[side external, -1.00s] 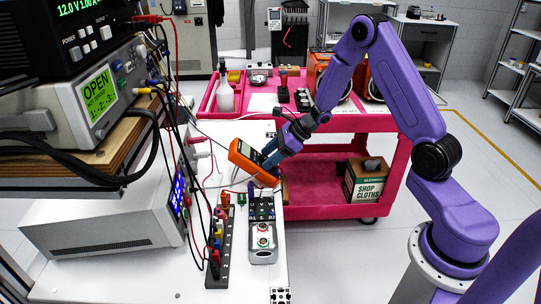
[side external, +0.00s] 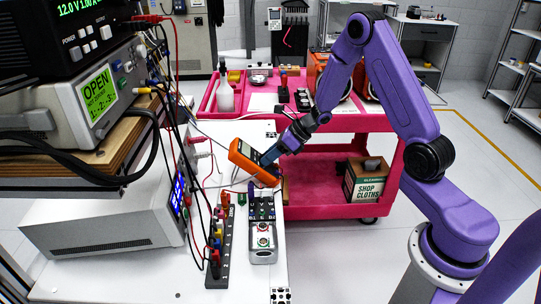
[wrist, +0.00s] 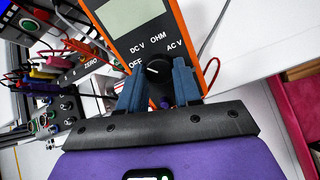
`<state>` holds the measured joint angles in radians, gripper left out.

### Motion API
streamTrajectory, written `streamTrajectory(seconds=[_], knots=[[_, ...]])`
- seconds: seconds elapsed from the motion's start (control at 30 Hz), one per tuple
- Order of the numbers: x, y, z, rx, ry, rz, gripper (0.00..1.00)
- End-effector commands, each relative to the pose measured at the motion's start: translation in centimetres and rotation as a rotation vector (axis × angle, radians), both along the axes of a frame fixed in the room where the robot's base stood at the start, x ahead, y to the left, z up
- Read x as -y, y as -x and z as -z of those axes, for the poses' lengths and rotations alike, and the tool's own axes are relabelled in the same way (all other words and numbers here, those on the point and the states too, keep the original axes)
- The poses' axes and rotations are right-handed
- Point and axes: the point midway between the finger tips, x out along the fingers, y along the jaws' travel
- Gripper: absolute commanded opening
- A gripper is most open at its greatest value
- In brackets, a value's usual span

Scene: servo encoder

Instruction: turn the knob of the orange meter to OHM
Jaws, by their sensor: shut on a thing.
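The orange meter (side external: 252,163) leans tilted at the right edge of the white bench. Its face fills the top of the wrist view (wrist: 171,42), with a grey screen and the labels OFF, DC V, OHM and AC V in an arc. The black knob (wrist: 157,69) sits below the labels. Its white mark points up and left, roughly between OFF and DC V, not at OHM; the exact angle is hard to read. My gripper (wrist: 158,80) has its two blue fingers on either side of the knob and is shut on it. In the side view my gripper (side external: 268,158) covers the knob.
A grey control box (side external: 263,240) with buttons and a black terminal strip (side external: 220,250) with coloured plugs stand in front of the meter. Cables hang at the left by the stacked instruments (side external: 90,100). A pink cart (side external: 330,122) stands behind and to the right.

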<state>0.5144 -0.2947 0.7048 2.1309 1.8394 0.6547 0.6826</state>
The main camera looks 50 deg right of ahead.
Motion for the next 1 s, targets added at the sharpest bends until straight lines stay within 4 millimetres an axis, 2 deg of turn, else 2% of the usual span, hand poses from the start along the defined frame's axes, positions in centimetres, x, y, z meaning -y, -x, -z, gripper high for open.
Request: streamTrajectory(seconds=[1.0], knots=[[-0.31, 0.03, -0.21, -0.426, -0.432, 0.669, 0.03]])
